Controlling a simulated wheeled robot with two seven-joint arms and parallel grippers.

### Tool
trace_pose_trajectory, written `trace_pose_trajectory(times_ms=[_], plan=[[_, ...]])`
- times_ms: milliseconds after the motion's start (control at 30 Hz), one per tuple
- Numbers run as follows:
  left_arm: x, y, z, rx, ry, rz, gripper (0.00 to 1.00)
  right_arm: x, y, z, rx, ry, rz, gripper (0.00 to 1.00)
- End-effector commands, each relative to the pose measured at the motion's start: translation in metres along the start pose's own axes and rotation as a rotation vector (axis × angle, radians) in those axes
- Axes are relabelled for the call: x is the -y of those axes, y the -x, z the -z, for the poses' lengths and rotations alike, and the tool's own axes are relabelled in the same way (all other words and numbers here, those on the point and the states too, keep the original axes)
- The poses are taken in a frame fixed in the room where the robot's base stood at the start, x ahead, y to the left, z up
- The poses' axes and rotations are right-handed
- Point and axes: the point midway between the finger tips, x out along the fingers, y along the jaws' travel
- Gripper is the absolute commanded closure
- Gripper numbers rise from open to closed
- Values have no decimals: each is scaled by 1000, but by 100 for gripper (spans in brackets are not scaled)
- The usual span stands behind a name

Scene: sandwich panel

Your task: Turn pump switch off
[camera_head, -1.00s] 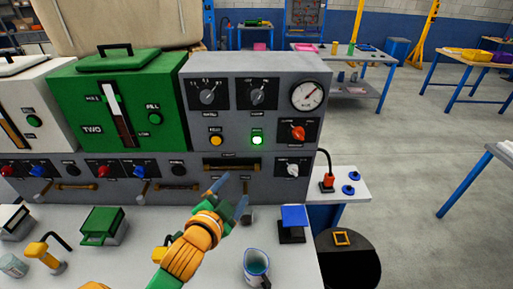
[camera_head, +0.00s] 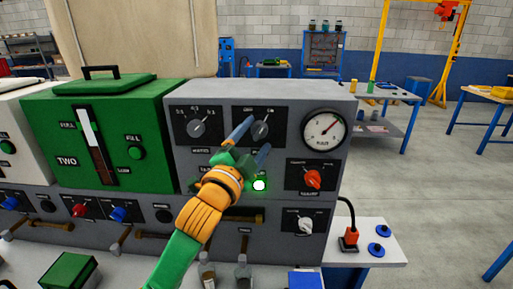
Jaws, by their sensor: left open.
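A grey control panel (camera_head: 280,97) stands behind the bench with several knobs. A grey rotary knob (camera_head: 260,130) sits at its upper middle, with small marks above it; the label under it is hidden by my gripper, so I cannot read which switch it is. My left gripper (camera_head: 255,137) is open, its two blue fingers pointing up at this knob from below left. The fingers overlap the knob's lower edge in the picture; I cannot tell whether they touch it. My right gripper is not in view.
Another grey knob (camera_head: 198,128), a round gauge (camera_head: 324,130), a red knob (camera_head: 313,179) and a white knob (camera_head: 305,225) share the panel. A green lamp (camera_head: 260,185) is lit. A green box unit (camera_head: 60,140) stands at left.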

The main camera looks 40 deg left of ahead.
Motion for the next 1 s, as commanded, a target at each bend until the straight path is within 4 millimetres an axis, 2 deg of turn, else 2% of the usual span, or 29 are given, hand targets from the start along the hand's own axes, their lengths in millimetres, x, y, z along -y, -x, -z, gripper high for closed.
trace_pose_trajectory(times_ms=[100,333,367,633,667,1000], plan=[[2,-7,1,0,0,1,22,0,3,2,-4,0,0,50],[1,-8,1,-1,0,1,22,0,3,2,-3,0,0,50],[1,-8,1,-1,0,1,25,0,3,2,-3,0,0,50],[1,-8,1,-1,0,1,98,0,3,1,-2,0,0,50],[1,-8,1,-1,0,1,100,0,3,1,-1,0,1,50],[-1,-8,0,0,57,23,100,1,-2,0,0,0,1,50]])
